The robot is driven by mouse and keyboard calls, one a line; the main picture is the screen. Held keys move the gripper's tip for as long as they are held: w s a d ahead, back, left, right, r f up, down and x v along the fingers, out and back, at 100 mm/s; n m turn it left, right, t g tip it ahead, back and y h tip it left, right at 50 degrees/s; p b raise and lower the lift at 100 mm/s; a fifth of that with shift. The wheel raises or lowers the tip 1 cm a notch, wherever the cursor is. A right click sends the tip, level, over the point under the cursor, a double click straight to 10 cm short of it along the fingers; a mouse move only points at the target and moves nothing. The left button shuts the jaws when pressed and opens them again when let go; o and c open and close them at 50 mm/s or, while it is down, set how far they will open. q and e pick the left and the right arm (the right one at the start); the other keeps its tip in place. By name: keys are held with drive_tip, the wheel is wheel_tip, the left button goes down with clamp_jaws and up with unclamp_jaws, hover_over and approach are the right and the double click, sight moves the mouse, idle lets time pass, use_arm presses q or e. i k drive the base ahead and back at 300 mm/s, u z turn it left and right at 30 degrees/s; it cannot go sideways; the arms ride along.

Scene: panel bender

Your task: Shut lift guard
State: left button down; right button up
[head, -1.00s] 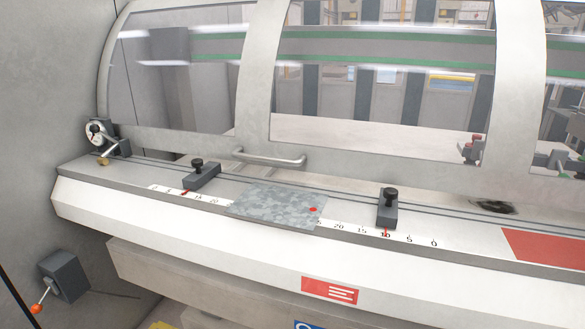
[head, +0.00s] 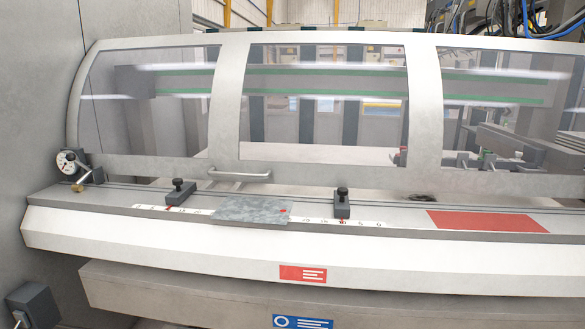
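The lift guard (head: 228,110) is a pale curved frame with clear panes, spanning the width of the bender in the head view. Its lower rail (head: 320,178) runs just behind and above the front table, and a bar handle (head: 240,175) is fixed to it left of the middle. I cannot tell whether the rail is all the way down. Neither of my grippers is in view.
The front table holds a grey metal sheet (head: 250,210), two black stops (head: 180,193) (head: 342,204), number scales and a red area (head: 487,222). A dial gauge (head: 70,161) stands at the left end. A grey wall (head: 40,120) bounds the left side.

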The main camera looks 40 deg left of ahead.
sight(422, 172)
drive_tip(key=z, duration=0.05)
drive_tip(key=i, duration=1)
drive_tip(key=u, duration=1)
drive_tip(key=i, duration=0.55)
drive_tip(key=u, duration=0.65)
